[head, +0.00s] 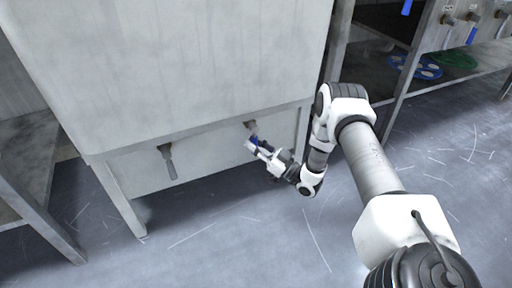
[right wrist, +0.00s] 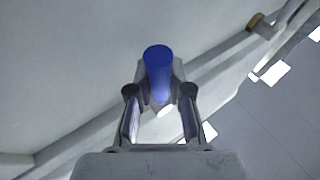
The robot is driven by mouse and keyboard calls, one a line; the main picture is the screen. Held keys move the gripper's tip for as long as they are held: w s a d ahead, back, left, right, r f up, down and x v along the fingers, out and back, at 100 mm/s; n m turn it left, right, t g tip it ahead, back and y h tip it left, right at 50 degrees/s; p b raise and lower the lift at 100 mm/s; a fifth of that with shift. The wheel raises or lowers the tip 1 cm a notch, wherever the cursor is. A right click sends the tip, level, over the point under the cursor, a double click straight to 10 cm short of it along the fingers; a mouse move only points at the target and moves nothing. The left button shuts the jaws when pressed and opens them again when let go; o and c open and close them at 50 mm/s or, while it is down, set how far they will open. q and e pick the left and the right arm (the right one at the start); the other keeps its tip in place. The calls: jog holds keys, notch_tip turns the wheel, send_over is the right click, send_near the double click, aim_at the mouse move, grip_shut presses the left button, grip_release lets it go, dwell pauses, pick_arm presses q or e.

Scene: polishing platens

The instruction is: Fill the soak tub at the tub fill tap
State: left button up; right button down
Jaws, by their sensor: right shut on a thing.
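A large pale grey tank (head: 190,70), which looks like the soak tub, fills the upper left of the head view. Its inside is hidden. On the rail below it is a blue tap handle (head: 254,138), which also shows in the right wrist view (right wrist: 158,64). My right gripper (head: 258,148) is shut on this handle, with a finger on each side of it in the right wrist view (right wrist: 158,105). A grey lever (head: 168,161) hangs down from the same rail further left. No water shows. My left gripper is out of view.
A rack at the right holds blue (head: 415,67) and green (head: 456,60) discs on a shelf, with several taps above. A bench frame (head: 35,215) stands at the left edge. The scuffed floor (head: 240,245) in front is clear.

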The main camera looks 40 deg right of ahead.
jog(key=shift+a+m, duration=0.1)
jog(key=shift+m, duration=0.2)
jog(key=c, duration=1.1)
grip_release()
jog(key=shift+o, duration=0.2)
jog(key=v, duration=1.2)
jog(key=shift+a+f, duration=0.1)
